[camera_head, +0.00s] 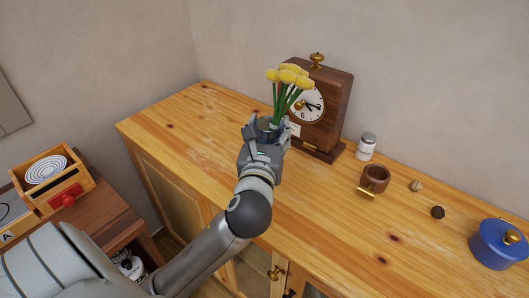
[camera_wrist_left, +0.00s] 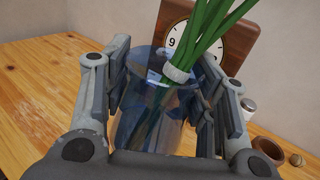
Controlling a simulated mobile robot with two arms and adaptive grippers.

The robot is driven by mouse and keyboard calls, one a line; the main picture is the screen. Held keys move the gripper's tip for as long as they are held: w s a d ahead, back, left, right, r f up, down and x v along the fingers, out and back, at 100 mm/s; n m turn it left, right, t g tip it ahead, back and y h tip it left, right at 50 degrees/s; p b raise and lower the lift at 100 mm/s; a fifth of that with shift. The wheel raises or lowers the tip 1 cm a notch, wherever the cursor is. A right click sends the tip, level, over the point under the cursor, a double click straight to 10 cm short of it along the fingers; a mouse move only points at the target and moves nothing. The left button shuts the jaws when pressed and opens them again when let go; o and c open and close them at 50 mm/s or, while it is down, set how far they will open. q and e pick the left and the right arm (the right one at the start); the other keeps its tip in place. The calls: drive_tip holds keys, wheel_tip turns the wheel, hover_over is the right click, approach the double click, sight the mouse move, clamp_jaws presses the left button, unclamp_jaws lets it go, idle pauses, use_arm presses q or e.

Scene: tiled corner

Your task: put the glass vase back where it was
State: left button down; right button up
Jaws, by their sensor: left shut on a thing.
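The glass vase (camera_wrist_left: 150,110) is clear bluish glass with green stems in it. In the head view yellow flowers (camera_head: 290,75) rise above it, and my gripper hides most of the glass. My left gripper (camera_head: 266,131) is shut around the vase, with a finger on each side of the glass in the left wrist view (camera_wrist_left: 165,95). The vase is in front of the wooden clock (camera_head: 335,95), at its left side. I cannot tell whether its base touches the cabinet top (camera_head: 190,120). My right gripper is not in view.
The cabinet top left of the vase is clear. A lower side table with a wooden box (camera_head: 75,190) stands at left.

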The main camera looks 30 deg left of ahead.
use_arm(q)
drive_tip(key=f, duration=0.1)
drive_tip(key=w+a+f, duration=0.1)
drive_tip(key=a+f, duration=0.1)
drive_tip(key=shift+w, duration=0.35)
drive_tip(key=shift+w+a+f+b, duration=0.1)
drive_tip(key=shift+w+f+b, duration=0.05)
drive_tip(key=shift+f+b, duration=0.15)
drive_tip(key=f, duration=0.2)
drive_tip(key=f+b, duration=0.1)
drive_tip(key=shift+w+a+f, duration=0.15)
drive_tip(key=shift+a+f, duration=0.1)
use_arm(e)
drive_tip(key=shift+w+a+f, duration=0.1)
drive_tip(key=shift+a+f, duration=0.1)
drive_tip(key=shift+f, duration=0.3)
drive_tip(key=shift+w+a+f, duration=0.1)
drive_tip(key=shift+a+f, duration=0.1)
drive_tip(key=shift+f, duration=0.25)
use_arm(q)
drive_tip(key=shift+f, duration=0.1)
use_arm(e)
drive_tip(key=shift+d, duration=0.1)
use_arm(q)
drive_tip(key=shift+f, duration=0.1)
drive_tip(key=c, duration=0.6)
unclamp_jaws()
drive_tip(key=shift+d, duration=0.1)
